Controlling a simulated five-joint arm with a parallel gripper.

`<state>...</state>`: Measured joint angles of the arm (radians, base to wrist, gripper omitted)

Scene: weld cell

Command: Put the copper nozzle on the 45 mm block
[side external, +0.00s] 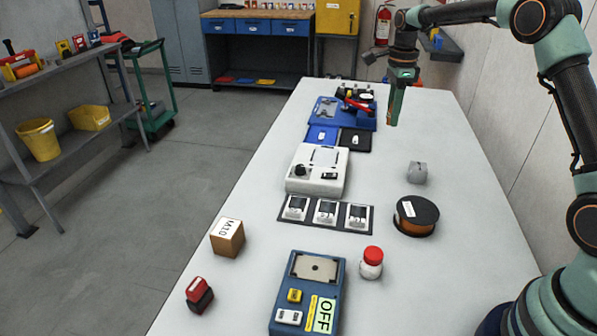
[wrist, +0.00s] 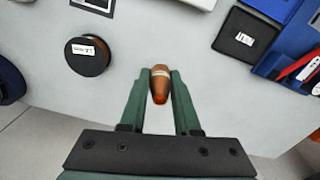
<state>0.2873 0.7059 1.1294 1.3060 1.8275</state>
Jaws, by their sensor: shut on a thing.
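The copper nozzle (wrist: 160,88) shows in the wrist view as an orange-brown tapered piece between my two green fingers. My gripper (wrist: 160,76) is shut on it. In the side external view my gripper (side external: 393,118) hangs above the right part of the table, fingers pointing down, apart from the things standing there. A small grey block-like piece (side external: 417,173) stands on the table nearer the camera than my gripper. No size marking can be read, so I cannot tell which thing is the 45 mm block.
A dark spool (side external: 416,215) lies right of a strip with three square pieces (side external: 326,213). The right side is mostly clear.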

